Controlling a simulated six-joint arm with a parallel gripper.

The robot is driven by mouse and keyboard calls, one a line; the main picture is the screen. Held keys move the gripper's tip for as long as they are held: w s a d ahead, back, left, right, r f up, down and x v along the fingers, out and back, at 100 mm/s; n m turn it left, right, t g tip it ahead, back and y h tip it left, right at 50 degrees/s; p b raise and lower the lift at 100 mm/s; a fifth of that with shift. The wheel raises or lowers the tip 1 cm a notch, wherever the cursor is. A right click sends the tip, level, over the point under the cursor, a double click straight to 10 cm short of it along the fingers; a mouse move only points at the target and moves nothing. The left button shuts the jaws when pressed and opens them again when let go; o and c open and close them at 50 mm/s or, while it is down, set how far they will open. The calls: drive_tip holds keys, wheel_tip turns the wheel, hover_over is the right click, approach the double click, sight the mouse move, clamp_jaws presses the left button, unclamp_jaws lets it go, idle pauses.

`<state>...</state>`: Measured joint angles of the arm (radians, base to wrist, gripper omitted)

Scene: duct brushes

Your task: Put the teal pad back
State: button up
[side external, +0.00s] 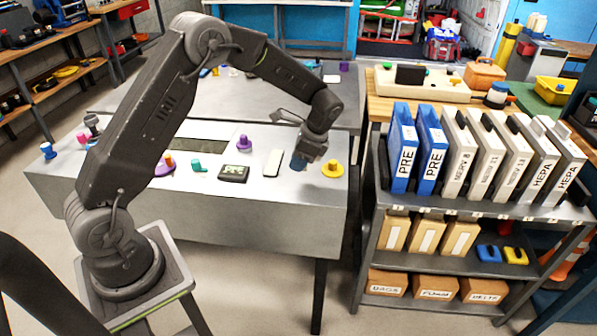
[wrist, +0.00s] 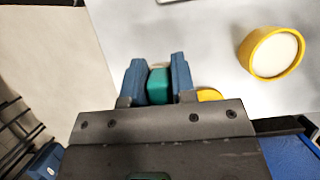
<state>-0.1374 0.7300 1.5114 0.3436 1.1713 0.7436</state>
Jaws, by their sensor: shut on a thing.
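My gripper (wrist: 156,78) shows two blue fingers shut on a teal piece, the teal pad (wrist: 159,86), in the wrist view. Only part of the pad shows between the fingers. In the side external view my gripper (side external: 299,164) points down over the right part of the grey metal bench (side external: 300,212); the pad cannot be made out there. I cannot tell whether it touches the bench top. A separate teal piece (side external: 198,166) stands on the bench further left.
A yellow piece with a knob (side external: 332,169) stands just right of my gripper. A white slab (side external: 272,162), a dark box (side external: 234,173) and purple pieces (side external: 244,143) lie to the left. A shelf of filters (side external: 458,155) stands right. In the wrist view, a yellow-rimmed round piece (wrist: 273,52) is nearby.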

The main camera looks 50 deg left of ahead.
sight(299, 181)
drive_tip(key=shift+f, duration=2)
drive_tip(key=shift+f, duration=0.1)
drive_tip(key=o, duration=0.9)
